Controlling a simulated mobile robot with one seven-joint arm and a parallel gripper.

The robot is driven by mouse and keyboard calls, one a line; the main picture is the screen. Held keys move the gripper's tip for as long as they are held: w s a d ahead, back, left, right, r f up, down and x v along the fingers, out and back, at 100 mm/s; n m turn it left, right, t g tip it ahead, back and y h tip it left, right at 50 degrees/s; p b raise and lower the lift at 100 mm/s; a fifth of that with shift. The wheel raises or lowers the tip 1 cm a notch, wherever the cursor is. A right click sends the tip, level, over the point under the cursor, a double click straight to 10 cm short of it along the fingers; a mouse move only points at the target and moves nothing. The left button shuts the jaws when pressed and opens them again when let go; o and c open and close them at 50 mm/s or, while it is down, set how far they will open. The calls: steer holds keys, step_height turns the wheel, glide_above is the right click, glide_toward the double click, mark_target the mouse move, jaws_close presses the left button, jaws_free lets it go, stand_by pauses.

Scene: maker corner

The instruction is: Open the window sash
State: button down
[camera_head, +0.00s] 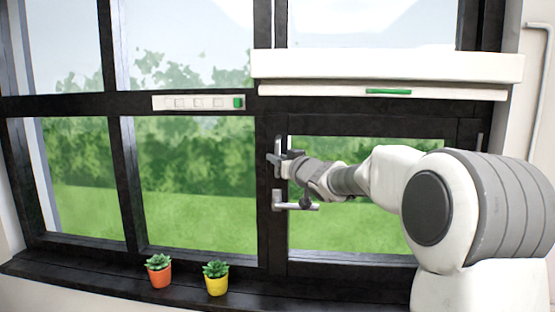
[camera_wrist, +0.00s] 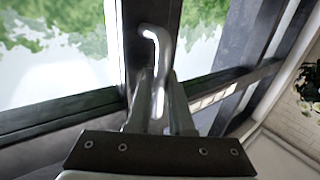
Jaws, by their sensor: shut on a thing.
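The window sash (camera_head: 360,124) is the lower right pane in a black frame. It looks in line with the frame around it; I cannot see a gap. Two silver metal fittings show on its left edge, an upper one (camera_head: 277,146) and a lower lever (camera_head: 297,206). My gripper (camera_head: 284,163) is at the upper one, reaching in from the right. In the wrist view a bent silver handle (camera_wrist: 152,36) runs between the two fingers of my gripper (camera_wrist: 160,95), which are shut on it. My fingers hide part of the handle.
An orange pot (camera_head: 159,274) and a yellow pot (camera_head: 217,284) with plants stand on the dark sill left of the sash. A white roller blind box (camera_head: 400,66) with a green tab is above it. A white switch strip (camera_head: 190,103) is on the frame to the left.

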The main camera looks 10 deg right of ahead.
stand_by(0.4)
steer(key=s+a, duration=0.1)
steer(key=s, duration=0.8)
steer(key=shift+s+a+b, duration=0.15)
steer(key=shift+a+b, duration=0.05)
steer(key=shift+b, duration=0.25)
steer(key=c, duration=1.1)
jaws_free()
